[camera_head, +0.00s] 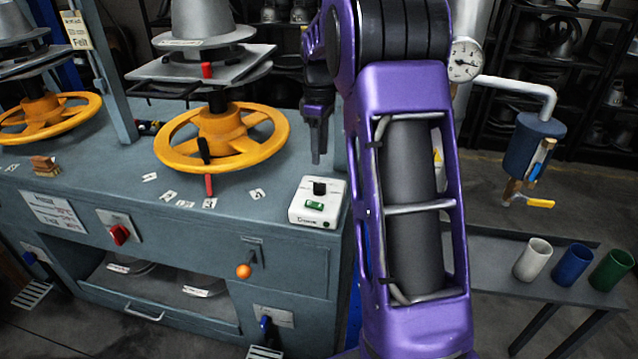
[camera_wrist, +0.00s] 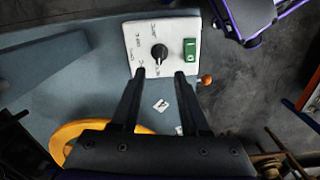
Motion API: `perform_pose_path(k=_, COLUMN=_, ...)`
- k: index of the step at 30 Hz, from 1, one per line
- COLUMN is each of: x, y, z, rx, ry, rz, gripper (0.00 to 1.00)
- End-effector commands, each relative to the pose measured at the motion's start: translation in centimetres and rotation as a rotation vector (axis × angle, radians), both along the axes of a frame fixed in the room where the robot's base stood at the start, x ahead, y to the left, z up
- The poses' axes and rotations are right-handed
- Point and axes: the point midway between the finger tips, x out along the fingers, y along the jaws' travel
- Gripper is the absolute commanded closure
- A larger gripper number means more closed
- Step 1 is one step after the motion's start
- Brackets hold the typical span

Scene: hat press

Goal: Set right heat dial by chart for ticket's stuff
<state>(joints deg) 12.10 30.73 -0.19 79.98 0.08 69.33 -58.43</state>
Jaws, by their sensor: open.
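A white control box (camera_head: 312,216) sits on the right end of the blue-grey bench top. It carries a black dial knob (camera_head: 320,187) and a green switch (camera_head: 314,205). In the wrist view the knob (camera_wrist: 159,51) is ringed by small marks too blurred to read. My gripper (camera_head: 317,158) points down above and behind the box. In the wrist view its two fingers (camera_wrist: 160,75) are apart and empty, with the knob just beyond their tips. A ticket (camera_head: 76,30) reading "Felt" hangs by the left post. A chart (camera_head: 53,212) with red figures is on the bench front; its text is unclear.
Yellow handwheels (camera_head: 222,138) stand left of the box, with loose number cards (camera_head: 186,204) in front. A red knob (camera_head: 119,235) and an orange-tipped lever (camera_head: 244,271) are on the bench front. At right, a side table (camera_head: 490,262) holds white, blue and green cups.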

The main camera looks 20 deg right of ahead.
Motion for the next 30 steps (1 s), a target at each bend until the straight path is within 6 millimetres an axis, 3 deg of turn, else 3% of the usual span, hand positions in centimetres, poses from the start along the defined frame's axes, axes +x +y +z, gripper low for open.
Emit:
perform_pose_path(k=1, x=-0.1, y=0.0, z=-1.4, rx=0.001, ry=0.004, rz=0.000, gripper=0.55)
perform_pose_path(k=6, x=0.0, y=0.0, z=-5.0, rx=0.001, ry=0.002, rz=-0.001, gripper=0.55)
perform_pose_path(k=12, x=0.0, y=0.0, z=-8.0, rx=0.001, ry=0.001, rz=-0.002, gripper=0.55)
perform_pose_path(k=18, x=0.0, y=0.0, z=-9.1, rx=0.000, ry=-0.001, rz=-0.002, gripper=0.55)
perform_pose_path(k=26, x=0.0, y=0.0, z=-9.2, rx=0.000, ry=-0.001, rz=-0.002, gripper=0.55)
perform_pose_path(k=30, x=0.0, y=0.0, z=-9.2, rx=0.000, ry=-0.001, rz=-0.002, gripper=0.78)
